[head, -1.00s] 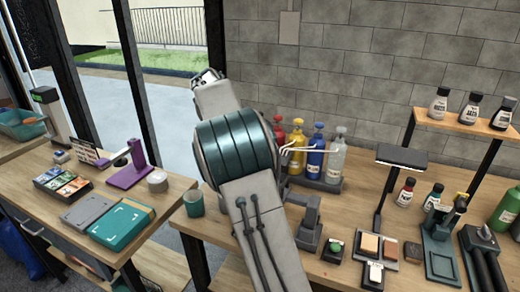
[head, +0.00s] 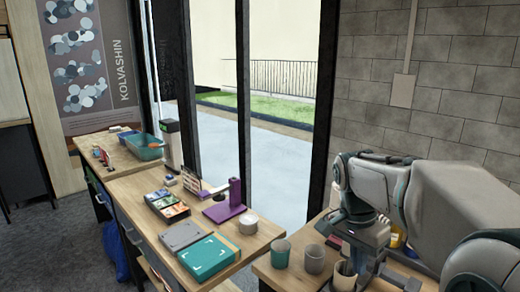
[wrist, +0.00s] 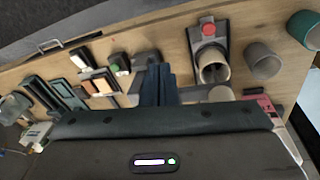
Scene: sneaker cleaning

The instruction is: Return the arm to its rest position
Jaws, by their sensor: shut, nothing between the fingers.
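My gripper (wrist: 157,84) shows in the wrist view as dark fingers close together, with nothing seen between them. It points over the wooden workbench (wrist: 155,38), with its broad dark body across the bottom of the picture. In the head view my arm (head: 395,195) is folded at the right, bent downward over the bench. My fingertips cannot be made out there. How far the fingers are above the bench is hard to tell.
Cups (head: 314,258) stand on the near bench beside my arm. In the wrist view, a holder with a red knob (wrist: 208,30) and small blocks (wrist: 98,82) lie around the gripper. The left bench carries a teal box (head: 208,257) and a purple stand (head: 228,205).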

